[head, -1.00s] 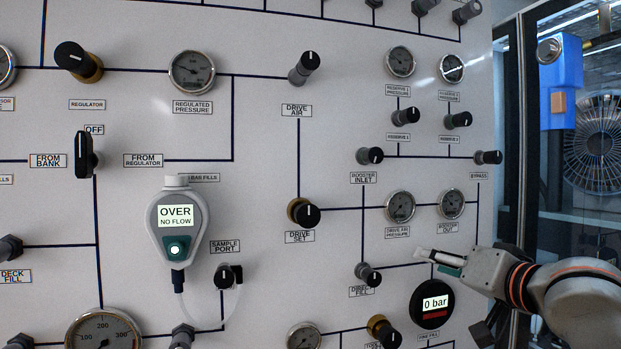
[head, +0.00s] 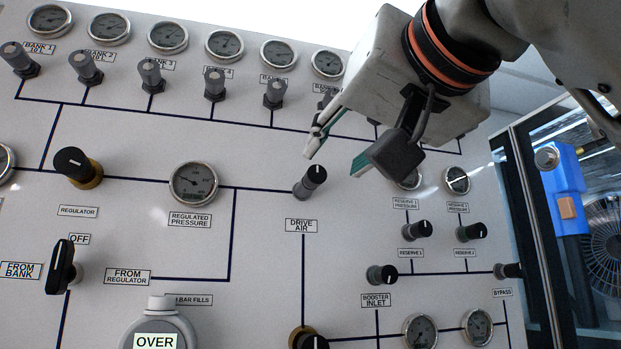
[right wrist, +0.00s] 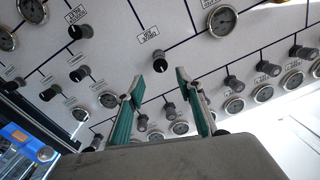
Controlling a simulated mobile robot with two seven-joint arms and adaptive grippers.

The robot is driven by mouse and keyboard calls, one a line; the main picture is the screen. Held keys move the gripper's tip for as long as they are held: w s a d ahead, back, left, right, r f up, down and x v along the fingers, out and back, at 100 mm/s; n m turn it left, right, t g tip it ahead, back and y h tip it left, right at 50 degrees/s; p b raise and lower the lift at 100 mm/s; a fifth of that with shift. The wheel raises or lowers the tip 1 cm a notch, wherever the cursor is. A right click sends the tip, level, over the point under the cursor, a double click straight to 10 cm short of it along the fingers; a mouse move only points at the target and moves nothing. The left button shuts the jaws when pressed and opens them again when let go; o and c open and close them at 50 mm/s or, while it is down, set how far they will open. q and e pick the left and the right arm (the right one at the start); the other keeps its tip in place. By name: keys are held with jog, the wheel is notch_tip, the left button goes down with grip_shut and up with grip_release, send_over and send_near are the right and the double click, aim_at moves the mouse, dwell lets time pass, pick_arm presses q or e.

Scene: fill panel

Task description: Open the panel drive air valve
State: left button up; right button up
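The mark points roughly up. My right gripper (head: 335,160) is open and empty, up and to the right of the knob in the head view. In the right wrist view the knob (right wrist: 160,63) shows just beyond and between the open fingertips (right wrist: 159,77). No contact with it can be seen. My left gripper is not in view.
The regulated pressure gauge (head: 194,183) is left of the valve. The row of bank valves (head: 215,84) runs above. Reserve valves (head: 418,230) and the booster inlet valve (head: 381,275) stand to the lower right. Bare panel surrounds the drive air knob.

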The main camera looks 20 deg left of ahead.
aim_at(318, 173)
jog(key=p+x, duration=0.2)
jog(key=x, duration=0.4)
jog(key=shift+a, duration=0.15)
jog(key=shift+p+x, duration=0.4)
jog(key=shift+x, duration=0.35)
grip_shut()
